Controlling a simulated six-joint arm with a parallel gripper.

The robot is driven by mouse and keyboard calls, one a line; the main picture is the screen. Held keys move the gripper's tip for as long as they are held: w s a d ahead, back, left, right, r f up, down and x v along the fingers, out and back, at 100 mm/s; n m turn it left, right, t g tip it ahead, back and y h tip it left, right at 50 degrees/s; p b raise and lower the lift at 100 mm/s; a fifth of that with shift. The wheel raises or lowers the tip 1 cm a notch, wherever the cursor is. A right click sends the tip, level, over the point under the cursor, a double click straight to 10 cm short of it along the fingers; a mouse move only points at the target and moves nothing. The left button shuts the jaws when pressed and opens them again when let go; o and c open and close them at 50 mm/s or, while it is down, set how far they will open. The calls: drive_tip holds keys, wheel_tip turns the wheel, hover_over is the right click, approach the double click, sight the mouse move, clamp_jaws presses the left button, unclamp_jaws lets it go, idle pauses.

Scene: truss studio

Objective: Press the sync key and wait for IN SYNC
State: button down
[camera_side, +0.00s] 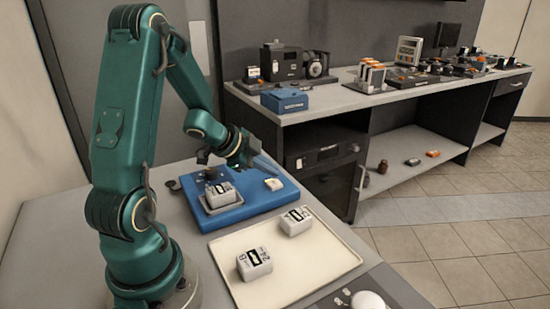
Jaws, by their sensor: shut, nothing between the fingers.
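A blue station (252,205) lies flat on the grey table. A white box with a dark display (219,192) sits in a holder at its left front. Dark small parts stand behind that box, and a small pale piece with yellow (273,184) is at the station's right. I cannot tell which part is the sync key, and no IN SYNC text is readable. My gripper (268,166) is shut and empty, over the back right of the station. Its tips are close to the pale piece; whether they touch it I cannot tell.
A cream tray (310,272) in front of the station holds two more white boxes, one at the back (296,221) and one at the left (254,263). A white rounded object (367,300) is at the bottom edge. A cluttered bench (345,106) stands behind.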

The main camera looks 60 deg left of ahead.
sight(270, 184)
drive_tip(key=shift+r, duration=2.3)
drive_tip(key=w+d+r+n+t+y, duration=0.1)
drive_tip(key=d+r+t, duration=0.1)
drive_tip(key=d+r, duration=0.35)
drive_tip(key=w+d+r+n+t+y, duration=0.1)
drive_tip(key=d+r+n+t, duration=0.15)
drive_tip(key=r, duration=0.55)
drive_tip(key=s+d+f+n+g+h, duration=0.1)
drive_tip(key=s+d+f+g, duration=0.3)
drive_tip(key=s, duration=0.4)
drive_tip(key=s+d+f+n+g+h, duration=0.1)
drive_tip(key=s+d+f+n+g, duration=0.2)
drive_tip(key=s+d, duration=0.4)
drive_tip(key=shift+s+f+g+h, duration=0.4)
drive_tip(key=shift+s+f+g, duration=0.15)
drive_tip(key=shift+f, duration=0.2)
